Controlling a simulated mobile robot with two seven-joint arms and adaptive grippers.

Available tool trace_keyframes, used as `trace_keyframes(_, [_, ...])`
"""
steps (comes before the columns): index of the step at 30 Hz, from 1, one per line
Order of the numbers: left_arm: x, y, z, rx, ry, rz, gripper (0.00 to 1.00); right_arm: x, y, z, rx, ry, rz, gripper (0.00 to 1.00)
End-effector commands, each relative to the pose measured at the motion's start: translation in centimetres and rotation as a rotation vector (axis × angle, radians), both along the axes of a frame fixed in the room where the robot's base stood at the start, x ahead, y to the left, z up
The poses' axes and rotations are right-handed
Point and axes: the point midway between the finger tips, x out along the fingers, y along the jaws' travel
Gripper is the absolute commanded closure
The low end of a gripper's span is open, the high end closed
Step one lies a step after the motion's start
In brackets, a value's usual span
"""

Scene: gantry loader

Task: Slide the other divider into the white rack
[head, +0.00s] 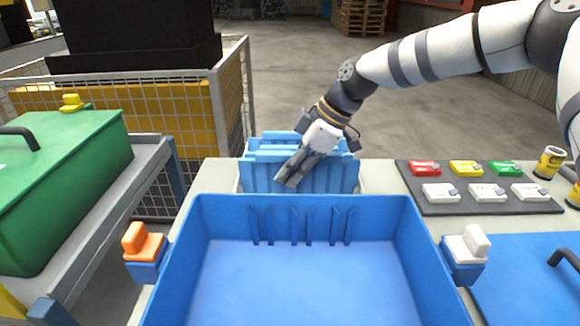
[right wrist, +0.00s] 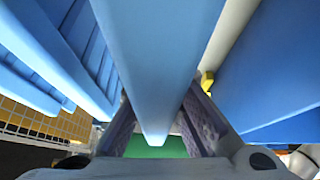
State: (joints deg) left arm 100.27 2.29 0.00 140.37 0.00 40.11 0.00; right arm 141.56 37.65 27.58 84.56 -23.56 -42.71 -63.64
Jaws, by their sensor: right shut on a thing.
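My right gripper (head: 292,178) reaches down over the group of blue dividers (head: 335,176) standing behind the blue tote. In the right wrist view its fingers are shut on a light blue divider (right wrist: 150,50), which runs between them. Other blue dividers (right wrist: 85,50) stand to the left of it there. A little of the white rack (head: 237,186) shows around the dividers in the head view; most of it is hidden. I cannot tell how far the held divider sits among the others. My left gripper is not in view.
The open blue tote (head: 300,201) in front is empty, with slotted guides on its far wall. Orange (head: 143,245) and white (head: 466,246) latches flank it. A dark mat (head: 455,207) with coloured and white blocks lies right. A green case (head: 60,190) stands left.

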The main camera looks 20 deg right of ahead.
Motion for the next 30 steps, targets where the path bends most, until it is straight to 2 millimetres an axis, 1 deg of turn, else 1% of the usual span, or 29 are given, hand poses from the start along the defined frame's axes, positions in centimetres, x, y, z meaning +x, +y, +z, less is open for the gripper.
trace_keyframes(18, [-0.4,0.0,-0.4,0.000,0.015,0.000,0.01,0.0,0.0,-2.2,0.001,0.001,0.000,1.00])
trace_keyframes(28, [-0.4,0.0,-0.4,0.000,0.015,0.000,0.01,0.0,0.0,-2.3,0.000,0.000,0.000,1.00])
trace_keyframes(30, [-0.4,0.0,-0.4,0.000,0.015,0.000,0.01,0.0,0.0,-2.3,0.000,0.000,0.000,0.80])
